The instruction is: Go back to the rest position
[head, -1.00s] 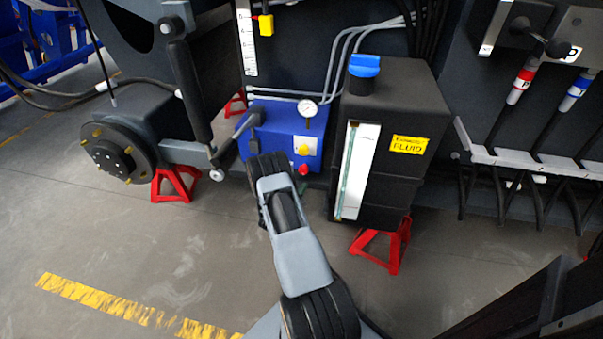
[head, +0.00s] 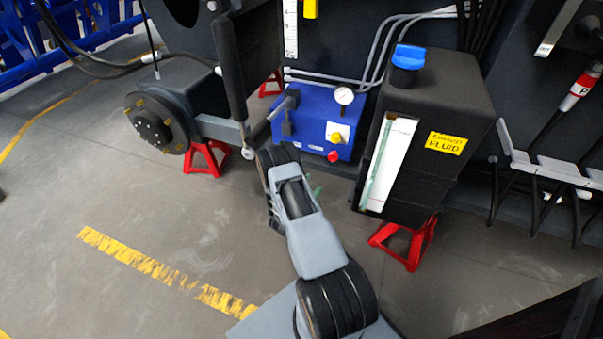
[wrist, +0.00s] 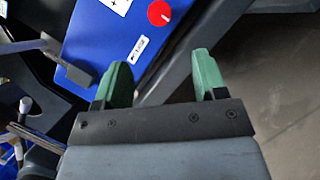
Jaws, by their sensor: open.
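My gripper (wrist: 160,85) shows in the wrist view with its two green fingers apart and nothing between them. Beyond the fingers lie a blue box (wrist: 85,30) with a red knob (wrist: 159,13) and a dark grey beam. In the head view my grey and black arm reaches up from the bottom centre toward the blue box (head: 310,110). Only a bit of green fingertip (head: 316,192) shows beside the arm there; the rest of the gripper is hidden behind the arm.
A black fluid tank (head: 455,100) with a blue cap (head: 408,57) stands right of the blue box. A wheel hub (head: 155,125) and red stands (head: 207,158) are at left. A rack (head: 550,170) with hanging hoses is at right. Open floor (head: 130,220) lies at lower left.

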